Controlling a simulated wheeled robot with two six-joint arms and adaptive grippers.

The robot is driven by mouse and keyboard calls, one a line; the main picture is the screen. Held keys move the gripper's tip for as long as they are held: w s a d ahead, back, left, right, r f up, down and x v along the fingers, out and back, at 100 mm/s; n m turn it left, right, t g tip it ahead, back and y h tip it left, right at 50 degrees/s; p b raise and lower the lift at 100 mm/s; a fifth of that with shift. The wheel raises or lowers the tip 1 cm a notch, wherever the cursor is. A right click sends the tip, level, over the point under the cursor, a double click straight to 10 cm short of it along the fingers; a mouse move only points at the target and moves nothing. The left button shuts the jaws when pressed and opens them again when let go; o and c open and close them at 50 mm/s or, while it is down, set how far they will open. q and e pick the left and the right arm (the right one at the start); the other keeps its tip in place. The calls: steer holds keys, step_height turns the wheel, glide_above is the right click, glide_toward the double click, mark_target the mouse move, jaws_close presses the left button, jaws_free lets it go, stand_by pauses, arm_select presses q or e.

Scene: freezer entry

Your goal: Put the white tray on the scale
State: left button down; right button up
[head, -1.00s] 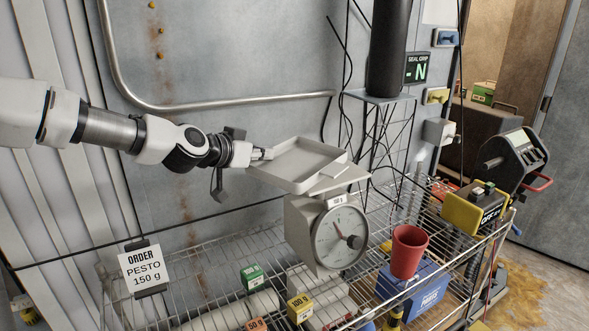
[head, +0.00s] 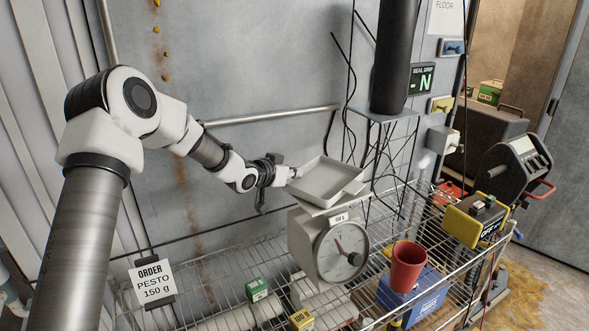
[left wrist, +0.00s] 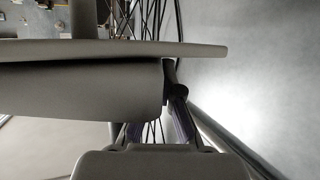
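The white tray (head: 327,180) is a shallow, empty, square pan in the head view. It lies over the plate (head: 322,211) of the scale (head: 301,240), roughly level; I cannot tell whether its underside touches the plate. The scale has a round dial facing front. My left gripper (head: 294,173) is at the tray's left rim and appears shut on it. In the left wrist view a grey slab-like edge (left wrist: 200,49) crosses close in front of the gripper, and the fingertips are mostly hidden. My right gripper is not in view.
The scale stands on a wire rack (head: 235,292). A red cup (head: 407,267) and a blue box (head: 425,295) are to its right. Green (head: 257,288) and yellow (head: 301,320) weight boxes lie in front. A dark cylinder (head: 391,60) stands on a wire stand behind right.

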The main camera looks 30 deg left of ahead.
arm_select(q)
steer(key=shift+d+f, duration=0.15)
steer(key=shift+f, duration=0.05)
steer(key=c, duration=1.3)
jaws_free()
steer(key=shift+r, duration=0.35)
steer(key=v, duration=0.1)
steer(key=b+v, duration=0.1)
steer(key=v, duration=0.1)
steer(key=b+v, duration=0.1)
steer(key=shift+s+f, duration=0.2)
steer(key=shift+s, duration=0.2)
steer(key=v, duration=0.7)
steer(key=shift+r+b, duration=0.2)
steer(key=shift+b, duration=0.2)
